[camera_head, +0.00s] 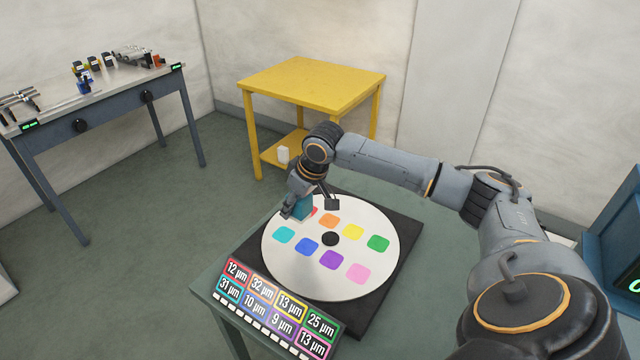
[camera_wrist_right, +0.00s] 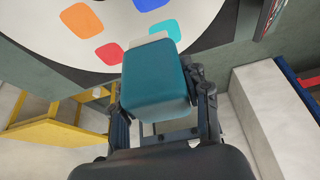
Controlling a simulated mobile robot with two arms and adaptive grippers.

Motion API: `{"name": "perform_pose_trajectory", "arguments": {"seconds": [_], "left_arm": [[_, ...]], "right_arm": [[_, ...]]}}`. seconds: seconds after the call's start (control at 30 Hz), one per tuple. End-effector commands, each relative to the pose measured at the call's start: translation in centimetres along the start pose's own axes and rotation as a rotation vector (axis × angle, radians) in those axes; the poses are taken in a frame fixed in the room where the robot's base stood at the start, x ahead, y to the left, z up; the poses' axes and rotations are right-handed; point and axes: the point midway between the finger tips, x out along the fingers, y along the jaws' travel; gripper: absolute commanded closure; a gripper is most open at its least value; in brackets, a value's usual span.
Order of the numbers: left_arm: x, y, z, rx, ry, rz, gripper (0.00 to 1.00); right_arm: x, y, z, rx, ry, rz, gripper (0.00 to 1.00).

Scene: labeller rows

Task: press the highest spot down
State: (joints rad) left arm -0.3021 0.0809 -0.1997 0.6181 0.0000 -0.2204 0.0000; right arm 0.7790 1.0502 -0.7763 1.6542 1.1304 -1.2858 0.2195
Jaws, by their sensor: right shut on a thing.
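A white disc (camera_head: 290,276) with a black hub lies on a dark square base. It bears coloured spots: orange (camera_head: 328,220), yellow (camera_head: 352,232), green (camera_head: 378,243), pink (camera_head: 357,273), purple (camera_head: 332,259), blue (camera_head: 306,246), cyan (camera_head: 284,235) and red (camera_head: 313,211), which is mostly hidden. A label board (camera_head: 276,312) reads 32 µm in an orange frame and 31 µm in a cyan one. My right gripper (camera_head: 312,207) is shut on a teal block (camera_head: 302,208) with a pale face, at the disc's far-left edge. My left gripper is out of view.
A yellow table (camera_head: 312,82) with a small white item on its lower shelf stands behind. A grey workbench (camera_head: 100,95) with tools and bottles is at the left. A blue unit (camera_head: 612,235) is at the right edge. Open floor lies between.

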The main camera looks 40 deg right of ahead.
Motion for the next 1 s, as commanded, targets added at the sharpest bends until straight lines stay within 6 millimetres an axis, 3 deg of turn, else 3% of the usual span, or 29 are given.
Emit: {"name": "perform_pose_trajectory", "arguments": {"seconds": [0.03,0.1,0.3,0.57,1.0], "left_arm": [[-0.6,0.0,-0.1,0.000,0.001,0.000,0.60],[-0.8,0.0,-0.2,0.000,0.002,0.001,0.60],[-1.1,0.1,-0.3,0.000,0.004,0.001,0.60],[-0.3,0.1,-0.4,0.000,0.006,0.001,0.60],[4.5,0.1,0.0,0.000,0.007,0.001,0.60]], "right_arm": [[0.1,2.4,0.3,0.000,-0.003,-0.003,0.79],[0.4,5.0,0.8,-0.017,-0.002,-0.009,0.79],[0.8,9.3,1.9,-0.045,0.001,-0.019,0.79],[1.6,10.0,2.4,-0.055,0.002,-0.020,0.79],[5.3,9.9,4.0,-0.054,0.002,-0.020,0.79]]}}
